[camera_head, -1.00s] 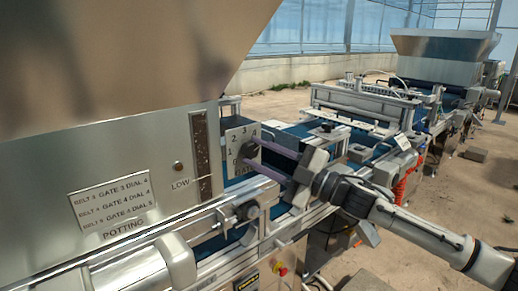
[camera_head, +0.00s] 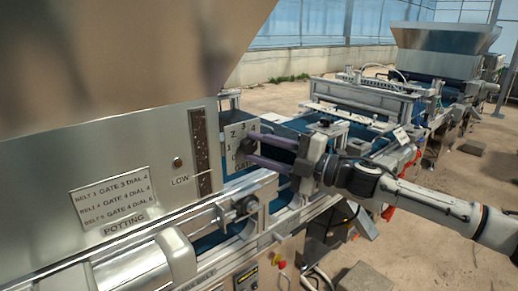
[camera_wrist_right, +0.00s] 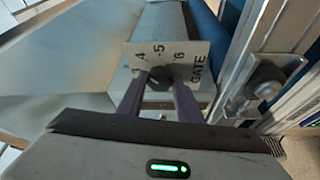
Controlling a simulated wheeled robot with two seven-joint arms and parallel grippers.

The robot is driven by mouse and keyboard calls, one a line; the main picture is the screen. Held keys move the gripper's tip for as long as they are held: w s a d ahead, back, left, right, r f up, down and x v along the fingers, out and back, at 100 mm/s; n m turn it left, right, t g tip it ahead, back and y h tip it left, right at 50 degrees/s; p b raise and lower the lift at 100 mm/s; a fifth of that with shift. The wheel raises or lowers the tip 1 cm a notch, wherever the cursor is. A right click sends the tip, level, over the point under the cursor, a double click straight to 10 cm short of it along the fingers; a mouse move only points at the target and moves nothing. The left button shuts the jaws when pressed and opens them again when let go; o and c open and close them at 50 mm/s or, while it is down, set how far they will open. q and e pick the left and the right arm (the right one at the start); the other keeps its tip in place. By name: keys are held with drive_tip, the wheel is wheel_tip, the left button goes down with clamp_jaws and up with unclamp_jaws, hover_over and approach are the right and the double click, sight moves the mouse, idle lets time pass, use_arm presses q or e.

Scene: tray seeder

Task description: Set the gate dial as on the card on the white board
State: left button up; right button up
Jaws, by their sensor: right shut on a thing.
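The gate dial is a dark round knob (camera_wrist_right: 159,77) on a pale plate (camera_wrist_right: 197,58) marked GATE. In the wrist view the numbers 4, 5 and 6 show beyond the knob. In the head view the plate (camera_head: 236,131) shows lower numbers beside the knob. My right gripper (camera_wrist_right: 159,80) is shut on the knob, one purple finger on each side. It also shows in the head view (camera_head: 251,148), reaching in from the right. I cannot read where the knob points. The white board and its card are not identifiable here. My left gripper is out of view.
A sign (camera_head: 115,201) on the steel hopper lists belt, gate and dial numbers above the word POTTING. A rail and a side bolt (camera_wrist_right: 264,82) stand close right of the dial in the wrist view. A blue conveyor (camera_head: 280,195) runs below.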

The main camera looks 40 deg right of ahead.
drive_tip(key=o, duration=1)
drive_tip(key=shift+o, duration=0.2)
drive_tip(key=shift+s, duration=0.1)
drive_tip(key=shift+s+d+f, duration=0.25)
drive_tip(key=shift+s+d, duration=0.1)
drive_tip(key=shift+s, duration=0.3)
drive_tip(key=v, duration=0.8)
drive_tip(key=shift+s+r, duration=0.15)
drive_tip(key=shift+s, duration=0.15)
drive_tip(key=shift+d, duration=0.15)
